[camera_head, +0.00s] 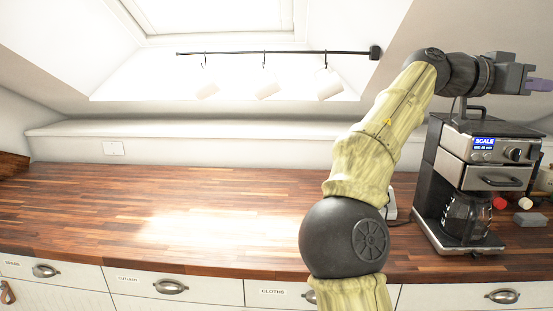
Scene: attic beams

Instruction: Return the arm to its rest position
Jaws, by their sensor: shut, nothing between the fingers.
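My arm rises from the bottom, right of the middle, and bends to the right at the top. My gripper (538,85) is at the upper right edge of the head view, its purple fingers pointing right and shut with nothing held. The fingertips are at or past the picture's edge. The gripper is above and to the right of the top of the coffee machine (486,127), apart from it in the picture; the depth between them is hard to tell.
The wooden counter (140,200) is clear on the left and middle. White mugs (265,88) hang from a black rail (280,52) under the skylight. Small items, including a grey block (530,219), stand right of the coffee machine. Labelled drawers (180,301) line the front.

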